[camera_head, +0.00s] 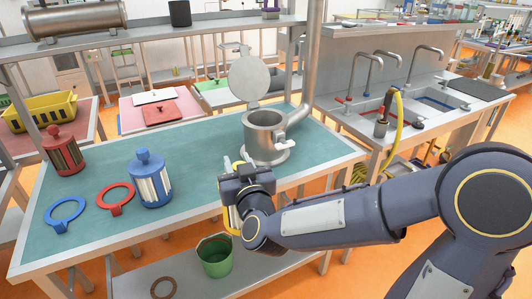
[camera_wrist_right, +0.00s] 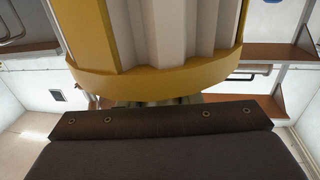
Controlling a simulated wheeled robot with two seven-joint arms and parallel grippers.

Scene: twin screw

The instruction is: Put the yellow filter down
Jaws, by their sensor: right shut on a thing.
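The yellow filter (camera_wrist_right: 160,85) fills the top of the right wrist view, with a yellow end rim and side bar around white pleats. My right gripper (camera_head: 241,168) is shut on it; the fingertips are mostly hidden in the wrist view. In the head view the gripper is near the front edge of the green-topped table (camera_head: 190,195), in front of the steel housing (camera_head: 264,135). Only yellow slivers show there beside the gripper, and I cannot tell whether the filter touches the table. My left gripper is not in view.
A blue filter (camera_head: 150,182), red ring (camera_head: 115,199), blue ring (camera_head: 65,214) and red filter (camera_head: 63,150) are on the table's left. The housing's round lid (camera_head: 249,78) stands raised. A green bucket (camera_head: 214,257) is on the lower shelf. The table behind the blue filter is clear.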

